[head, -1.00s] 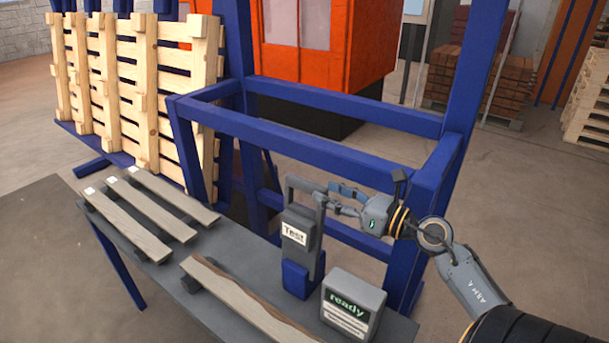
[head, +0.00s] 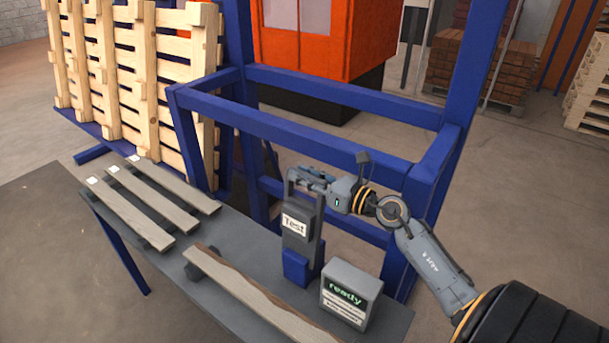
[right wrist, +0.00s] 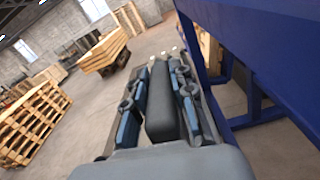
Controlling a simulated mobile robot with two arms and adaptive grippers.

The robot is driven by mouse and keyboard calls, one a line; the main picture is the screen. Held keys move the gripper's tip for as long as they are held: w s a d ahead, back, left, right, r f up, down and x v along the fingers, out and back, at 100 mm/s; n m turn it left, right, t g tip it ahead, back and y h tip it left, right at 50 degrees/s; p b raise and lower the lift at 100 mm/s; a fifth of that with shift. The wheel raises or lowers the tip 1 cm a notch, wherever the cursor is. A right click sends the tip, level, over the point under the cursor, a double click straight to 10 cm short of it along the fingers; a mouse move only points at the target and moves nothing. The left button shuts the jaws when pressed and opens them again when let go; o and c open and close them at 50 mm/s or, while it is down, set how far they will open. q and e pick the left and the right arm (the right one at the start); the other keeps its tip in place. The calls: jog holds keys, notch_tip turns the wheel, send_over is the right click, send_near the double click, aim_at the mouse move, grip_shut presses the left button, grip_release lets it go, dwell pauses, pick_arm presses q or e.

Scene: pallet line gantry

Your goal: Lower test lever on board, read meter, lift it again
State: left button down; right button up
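The test device (head: 302,222) is a grey block marked "Test" on a blue foot, standing on the bench. Its lever (head: 291,186) is a grey frame-shaped handle standing up above the block. My right gripper (head: 308,175) is at the top of this handle. In the right wrist view, a grey bar of the lever (right wrist: 166,105) lies between the two blue-padded fingers, close to both; whether they press on it I cannot tell. The meter (head: 350,297) beside the device shows "ready" in green. A long board (head: 250,293) lies in front of both. My left gripper is not in view.
The grey bench (head: 228,235) holds several more planks (head: 135,207) at its left end. A blue gantry frame (head: 320,137) stands close behind the device and right arm. Wooden pallets (head: 135,75) lean at the left. An orange machine (head: 290,45) stands behind.

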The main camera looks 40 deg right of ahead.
grip_shut()
jog(key=shift+a, duration=0.25)
jog(key=s+a+f+n+p, duration=0.1)
jog(key=s+a+n+p, duration=0.1)
jog(key=a, duration=0.5)
jog(key=s+a+f+n+p, duration=0.2)
jog(key=a+n, duration=0.3)
jog(key=a, duration=0.2)
jog(key=shift+s+a, duration=0.15)
